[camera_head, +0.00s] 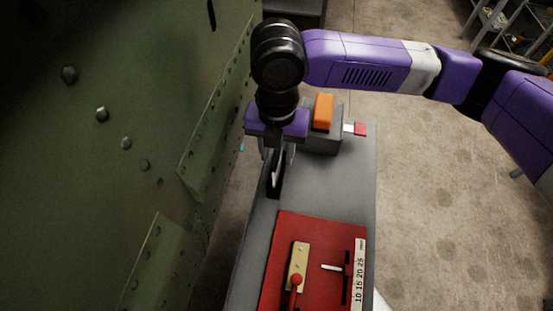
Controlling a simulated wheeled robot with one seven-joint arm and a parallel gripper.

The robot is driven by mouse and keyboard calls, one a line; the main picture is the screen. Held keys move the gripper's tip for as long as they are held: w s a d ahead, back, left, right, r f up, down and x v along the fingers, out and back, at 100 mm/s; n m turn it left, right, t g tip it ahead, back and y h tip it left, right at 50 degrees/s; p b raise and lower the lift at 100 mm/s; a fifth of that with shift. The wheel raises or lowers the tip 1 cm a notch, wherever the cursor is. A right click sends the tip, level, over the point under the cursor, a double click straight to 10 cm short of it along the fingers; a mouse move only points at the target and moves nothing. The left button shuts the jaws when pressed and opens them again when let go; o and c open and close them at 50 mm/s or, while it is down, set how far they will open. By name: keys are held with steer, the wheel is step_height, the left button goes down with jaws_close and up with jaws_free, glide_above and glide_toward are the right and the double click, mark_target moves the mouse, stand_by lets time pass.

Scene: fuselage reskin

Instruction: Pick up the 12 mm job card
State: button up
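My gripper (276,163) points down over the left side of the grey bench top, near the green fuselage wall. Below and between its fingers is a narrow black holder (274,188) with a thin pale edge (276,174) standing upright in it, which may be a job card. No 12 mm marking can be read. The fingers partly cover the holder's top, and I cannot tell whether they touch the pale edge or are closed on it.
An orange block (323,112) on a grey box and a red-and-white piece (360,129) are behind. The riveted green wall (120,110) stands close on the left.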

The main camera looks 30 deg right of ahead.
steer(key=shift+d+f, duration=0.1)
steer(key=shift+f, duration=1.3)
jaws_close()
